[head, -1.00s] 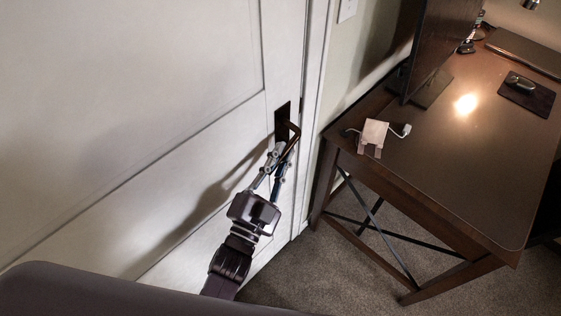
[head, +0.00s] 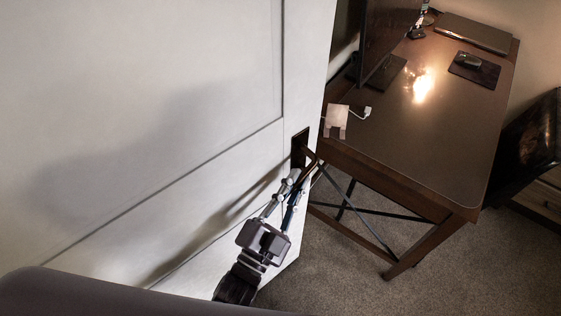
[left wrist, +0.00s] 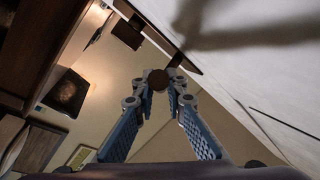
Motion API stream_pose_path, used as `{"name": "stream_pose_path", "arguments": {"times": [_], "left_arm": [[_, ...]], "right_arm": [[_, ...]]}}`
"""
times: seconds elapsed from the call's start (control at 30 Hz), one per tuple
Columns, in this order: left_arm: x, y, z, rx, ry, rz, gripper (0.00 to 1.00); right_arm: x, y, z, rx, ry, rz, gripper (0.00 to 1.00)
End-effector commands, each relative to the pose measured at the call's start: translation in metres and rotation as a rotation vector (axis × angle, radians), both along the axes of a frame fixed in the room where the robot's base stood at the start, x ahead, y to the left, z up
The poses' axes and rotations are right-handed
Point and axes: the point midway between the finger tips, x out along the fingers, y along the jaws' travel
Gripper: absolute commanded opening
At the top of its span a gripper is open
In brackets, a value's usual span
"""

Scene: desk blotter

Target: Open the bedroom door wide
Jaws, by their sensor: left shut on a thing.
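The white panelled door (head: 190,110) fills the left of the head view. Its free edge stands clear, with the desk and floor showing right beside it, so it is ajar. A dark lever handle (head: 313,158) on a dark plate sits near that edge. My left gripper (head: 304,178) is shut on the handle, its fingers reaching up from below. In the left wrist view, the fingertips (left wrist: 159,82) close around the dark round end of the handle (left wrist: 158,79), and the door (left wrist: 250,60) lies on the right. My right gripper is not in view.
A brown desk (head: 430,130) with a monitor (head: 385,40), a mouse on a dark pad (head: 474,70) and a laptop (head: 472,33) stands just right of the door edge. Carpet (head: 340,260) is clear in front of it.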

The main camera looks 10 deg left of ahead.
Motion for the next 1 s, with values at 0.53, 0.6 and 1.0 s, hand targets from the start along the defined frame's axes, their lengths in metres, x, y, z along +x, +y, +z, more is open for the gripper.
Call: {"name": "stream_pose_path", "arguments": {"times": [0.53, 0.6, 1.0], "left_arm": [[-0.118, -0.089, 0.002, -0.003, 0.0, -0.216, 0.0], [-0.124, -0.093, 0.002, -0.005, -0.001, -0.226, 0.0], [-0.127, -0.095, 0.003, -0.006, -0.003, -0.232, 0.15]], "right_arm": [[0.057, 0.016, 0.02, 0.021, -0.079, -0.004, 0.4], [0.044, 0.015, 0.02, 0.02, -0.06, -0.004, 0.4], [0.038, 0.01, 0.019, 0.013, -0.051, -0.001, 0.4]]}}
